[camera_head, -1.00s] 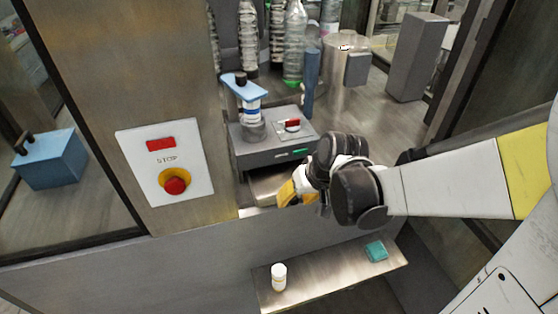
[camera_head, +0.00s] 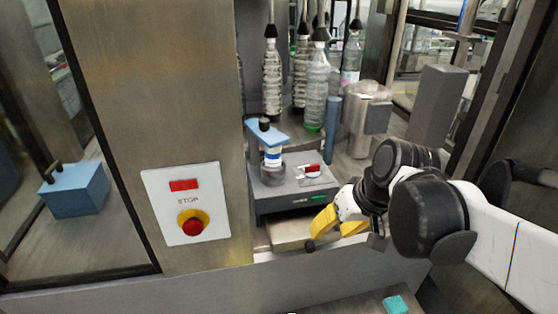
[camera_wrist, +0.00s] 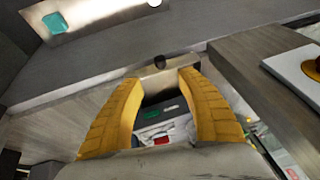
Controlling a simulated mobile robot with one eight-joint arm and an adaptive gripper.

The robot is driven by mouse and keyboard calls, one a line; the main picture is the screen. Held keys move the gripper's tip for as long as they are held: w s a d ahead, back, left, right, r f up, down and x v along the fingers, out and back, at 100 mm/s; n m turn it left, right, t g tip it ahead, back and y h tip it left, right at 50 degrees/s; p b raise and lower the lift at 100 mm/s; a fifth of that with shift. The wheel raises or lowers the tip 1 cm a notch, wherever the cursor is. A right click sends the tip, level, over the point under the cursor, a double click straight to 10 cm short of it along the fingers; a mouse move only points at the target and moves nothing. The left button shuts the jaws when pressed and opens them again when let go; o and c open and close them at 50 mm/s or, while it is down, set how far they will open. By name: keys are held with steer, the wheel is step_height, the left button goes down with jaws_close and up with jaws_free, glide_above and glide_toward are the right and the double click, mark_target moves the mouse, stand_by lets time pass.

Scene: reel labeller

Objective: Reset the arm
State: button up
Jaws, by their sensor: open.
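My arm comes in from the right in the head view. My gripper (camera_head: 335,232) has yellow fingers and is in front of the grey labeller box (camera_head: 295,192), above its metal front ledge. In the wrist view the two yellow fingers of my gripper (camera_wrist: 160,88) are spread apart with nothing between them. The labeller's dark front with a green mark (camera_wrist: 160,118) shows beyond and between the fingers. A white bottle with a blue band (camera_head: 272,158) stands on the labeller under a blue arm.
A stop panel (camera_head: 187,203) with a red button is on the metal post at left. A teal block (camera_head: 396,304) lies on the lower shelf, also visible in the wrist view (camera_wrist: 55,23). Bottles (camera_head: 315,90) hang behind the labeller. A grey cylinder (camera_head: 362,120) stands at back right.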

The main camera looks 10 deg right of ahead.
steer(key=s+a+f+t+h+b, duration=0.2)
steer(key=s+f+b, duration=0.1)
steer(key=s, duration=0.2)
steer(key=shift+s+a+f+t, duration=0.15)
steer(key=shift+s+t, duration=0.05)
steer(key=shift+t, duration=0.1)
stand_by(1.2)
